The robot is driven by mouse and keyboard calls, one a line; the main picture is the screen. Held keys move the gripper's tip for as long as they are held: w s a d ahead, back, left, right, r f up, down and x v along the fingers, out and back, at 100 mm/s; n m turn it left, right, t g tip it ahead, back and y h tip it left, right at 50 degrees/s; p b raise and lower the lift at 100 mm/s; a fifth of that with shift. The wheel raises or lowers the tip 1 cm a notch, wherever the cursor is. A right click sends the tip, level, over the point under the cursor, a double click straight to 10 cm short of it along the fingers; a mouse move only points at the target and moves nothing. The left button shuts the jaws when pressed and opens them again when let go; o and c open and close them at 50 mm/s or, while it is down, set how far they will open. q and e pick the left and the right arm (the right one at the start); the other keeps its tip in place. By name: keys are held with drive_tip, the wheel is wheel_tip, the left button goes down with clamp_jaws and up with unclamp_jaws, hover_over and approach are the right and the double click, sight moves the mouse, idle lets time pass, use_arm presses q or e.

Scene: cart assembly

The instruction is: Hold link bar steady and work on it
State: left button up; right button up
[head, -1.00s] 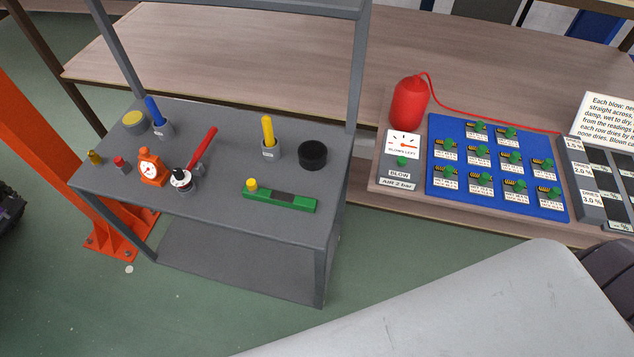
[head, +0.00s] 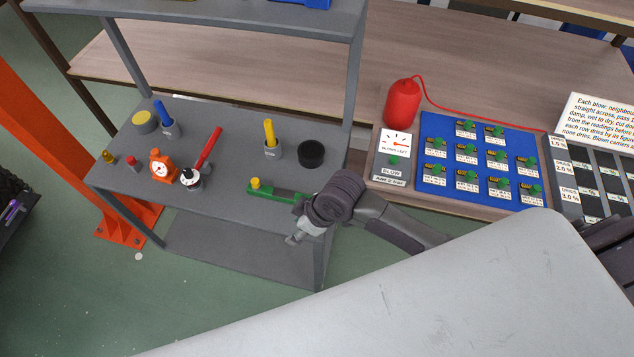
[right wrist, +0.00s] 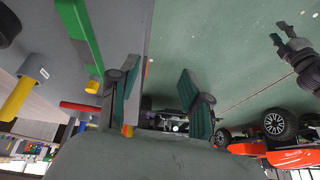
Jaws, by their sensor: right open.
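The link bar, which I take to be the green bar (head: 268,193) with a yellow knob (head: 255,183), lies on the grey cart top near its front edge. It also shows in the right wrist view (right wrist: 80,32). My right gripper (head: 296,238) is over the cart's front right corner, and my arm hides the bar's right end. In the right wrist view its two fingers (right wrist: 158,98) are apart with nothing between them, beside the bar and not touching it. A dark gripper-like part (right wrist: 288,42) at upper right there seems to be my left gripper; its fingers are unclear.
A cart post stands behind the right end. A blue board (head: 470,190) lies right.

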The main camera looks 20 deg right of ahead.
sight(280, 194)
drive_tip(key=shift+n+h, duration=0.5)
drive_tip(key=shift+n, duration=0.1)
drive_tip(key=w+d, duration=0.2)
drive_tip(key=w, duration=0.1)
drive_tip(key=w+d+f, duration=0.1)
drive_tip(key=w+d, duration=0.2)
drive_tip(key=w, duration=0.1)
drive_tip(key=w+d+f, duration=0.1)
drive_tip(key=w+d, duration=0.2)
drive_tip(key=shift+w+d+f, duration=0.2)
drive_tip(key=shift+d+f, duration=0.05)
drive_tip(key=b+x, duration=0.5)
drive_tip(key=b, duration=0.1)
drive_tip(key=shift+s+f, duration=0.15)
drive_tip(key=shift+b+x, duration=0.6)
drive_tip(key=shift+x, duration=0.65)
use_arm(q)
wheel_tip(280, 194, down, 7)
use_arm(e)
clamp_jaws()
drive_tip(key=shift+a, duration=0.1)
use_arm(q)
drive_tip(key=shift+o, duration=0.4)
